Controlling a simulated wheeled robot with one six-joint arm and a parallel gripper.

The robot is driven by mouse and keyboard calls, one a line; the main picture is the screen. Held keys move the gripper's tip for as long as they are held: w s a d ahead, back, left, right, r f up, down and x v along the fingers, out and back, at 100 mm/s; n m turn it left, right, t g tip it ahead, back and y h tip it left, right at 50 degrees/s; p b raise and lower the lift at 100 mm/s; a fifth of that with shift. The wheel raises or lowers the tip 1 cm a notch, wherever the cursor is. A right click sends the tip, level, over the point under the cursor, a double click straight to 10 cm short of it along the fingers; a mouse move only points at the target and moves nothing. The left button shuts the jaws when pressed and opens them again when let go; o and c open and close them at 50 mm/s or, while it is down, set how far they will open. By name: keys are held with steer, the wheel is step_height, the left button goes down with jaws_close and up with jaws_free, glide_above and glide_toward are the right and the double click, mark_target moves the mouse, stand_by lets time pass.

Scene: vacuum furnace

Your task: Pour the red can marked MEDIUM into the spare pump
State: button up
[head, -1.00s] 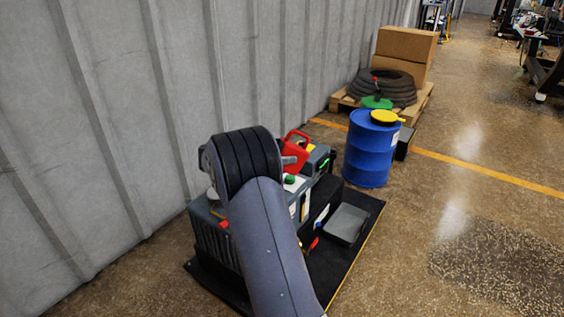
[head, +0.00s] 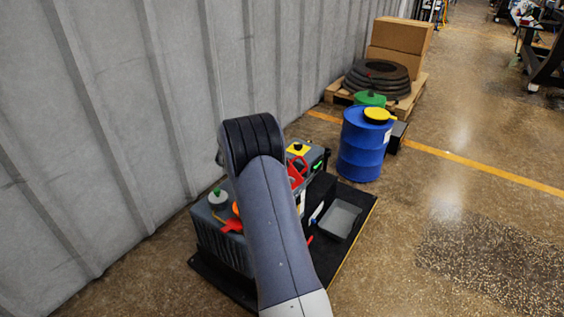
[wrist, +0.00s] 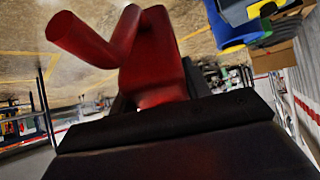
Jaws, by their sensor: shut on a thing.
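The red can (head: 296,173) is held by my gripper. In the wrist view the red can (wrist: 152,60) fills the upper middle, its thick spout reaching to the upper left; no marking is readable. The dark jaws of my gripper (wrist: 168,112) are shut at the can's lower part. In the head view my arm hides the gripper and much of the can. The grey pump machine (head: 218,238) stands low on a black base, with a green-knobbed cap, an orange part and a red lever on top. My arm covers its middle, so I cannot tell where the spout points.
A grey tray (head: 341,218) lies on the black base (head: 355,205). A blue drum (head: 361,150) with a yellow lid stands behind it. A pallet with tyres (head: 376,80) and cardboard boxes (head: 401,40) is farther back. A grey wall (head: 110,120) runs along the left; floor at right is open.

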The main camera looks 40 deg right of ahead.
mark_target(296, 171)
steer(key=shift+y+p, duration=0.4)
steer(key=shift+p, duration=0.55)
steer(key=shift+d+f+y, duration=0.1)
steer(key=shift+f+y, duration=0.3)
steer(key=shift+f, duration=0.3)
steer(key=shift+f+t+y, duration=0.3)
steer(key=shift+f+y, duration=0.4)
steer(key=shift+f, duration=0.15)
steer(key=shift+d+r+b, duration=0.1)
steer(key=shift+r+b, duration=0.1)
steer(key=shift+b, duration=0.3)
steer(key=shift+y, duration=0.9)
steer(key=d+p, duration=0.1)
steer(key=d+r+p, duration=0.1)
steer(key=d+p, duration=0.1)
steer(key=s+d+r+p, duration=0.1)
steer(key=shift+d, duration=0.2)
steer(key=shift+s+d+r+t+y+p, duration=0.15)
steer(key=shift+d+t+y+p, duration=0.2)
steer(key=shift+d+p, duration=0.55)
